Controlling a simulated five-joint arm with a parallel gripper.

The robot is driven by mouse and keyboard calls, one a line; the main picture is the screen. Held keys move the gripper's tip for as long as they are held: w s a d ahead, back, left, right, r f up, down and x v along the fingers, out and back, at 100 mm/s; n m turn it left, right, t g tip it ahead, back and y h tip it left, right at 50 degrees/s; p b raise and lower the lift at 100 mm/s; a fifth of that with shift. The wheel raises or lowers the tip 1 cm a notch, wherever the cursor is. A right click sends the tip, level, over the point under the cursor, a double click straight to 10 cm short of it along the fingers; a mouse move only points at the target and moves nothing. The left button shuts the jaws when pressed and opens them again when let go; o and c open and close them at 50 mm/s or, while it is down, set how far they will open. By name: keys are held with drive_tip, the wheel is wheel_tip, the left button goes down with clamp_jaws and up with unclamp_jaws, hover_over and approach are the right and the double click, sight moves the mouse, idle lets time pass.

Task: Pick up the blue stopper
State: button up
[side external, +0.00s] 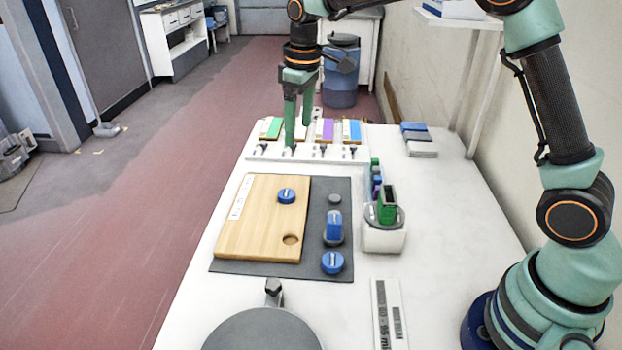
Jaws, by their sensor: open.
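Several blue pieces could be the blue stopper. One round blue piece (287,195) sits on the wooden board (262,235), near its upper right. A taller blue piece (333,222) stands on the dark mat (230,265) right of the board, with a dark round base under it. Another round blue piece (332,262) lies on the mat nearer the camera. The board has a round hole (291,240) at its lower right. My gripper (297,134) is open and empty, pointing down over the far end of the table, beyond the board and away from the blue pieces.
A white rack (262,152) with coloured panels stands under and around my gripper. A white block (384,238) with a green piece on top stands right of the mat. A grey round plate (262,332) is at the front. Table on the right is mostly clear.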

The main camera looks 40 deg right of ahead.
drive_tip(key=n, duration=0.1)
hover_over(286, 193)
wheel_tip(286, 193, down, 5)
drive_tip(key=shift+g, duration=0.5)
wheel_tip(286, 193, down, 13)
drive_tip(key=shift+f, duration=0.15)
clamp_jaws()
